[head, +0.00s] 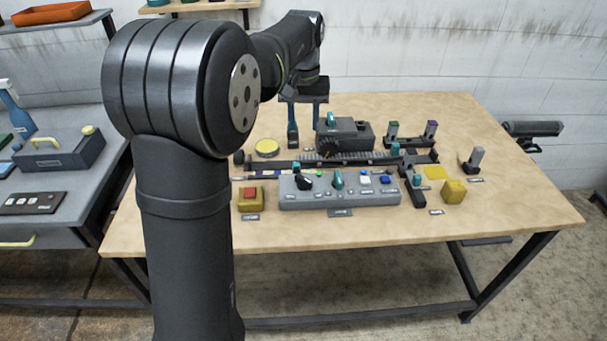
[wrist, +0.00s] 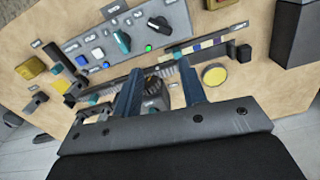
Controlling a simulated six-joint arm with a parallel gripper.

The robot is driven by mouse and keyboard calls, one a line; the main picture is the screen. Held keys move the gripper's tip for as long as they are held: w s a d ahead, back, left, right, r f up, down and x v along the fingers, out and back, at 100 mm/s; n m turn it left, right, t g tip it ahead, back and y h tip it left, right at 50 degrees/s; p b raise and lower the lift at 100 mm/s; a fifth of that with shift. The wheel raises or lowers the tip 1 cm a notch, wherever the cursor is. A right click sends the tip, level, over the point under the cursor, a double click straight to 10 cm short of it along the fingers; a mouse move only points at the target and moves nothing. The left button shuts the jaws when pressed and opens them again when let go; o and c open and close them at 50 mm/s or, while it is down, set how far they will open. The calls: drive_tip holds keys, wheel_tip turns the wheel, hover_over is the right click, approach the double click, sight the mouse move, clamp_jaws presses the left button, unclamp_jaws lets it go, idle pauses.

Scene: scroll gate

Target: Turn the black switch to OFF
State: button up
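The black switch (head: 303,181) is a round black knob at the left end of the grey control panel (head: 340,201). It also shows in the wrist view (wrist: 160,25), beside a lit green lamp (wrist: 148,48). Its labels are too small to read. My gripper (head: 304,125) is over the back of the table, behind the panel and apart from the switch. In the wrist view its two fingers (wrist: 160,70) are spread with a gap between them and hold nothing.
A teal knob (head: 337,180), a white button (head: 364,171) and blue buttons share the panel. A rack strip (head: 345,158) and a dark motor-like block (head: 345,133) stand behind it. A yellow box with a red button (head: 250,195) is at left. The table's front is clear.

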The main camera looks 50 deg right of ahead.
drive_tip(key=n, duration=1)
approach(304, 178)
wheel_tip(304, 178, down, 9)
drive_tip(key=shift+r, duration=0.2)
clamp_jaws()
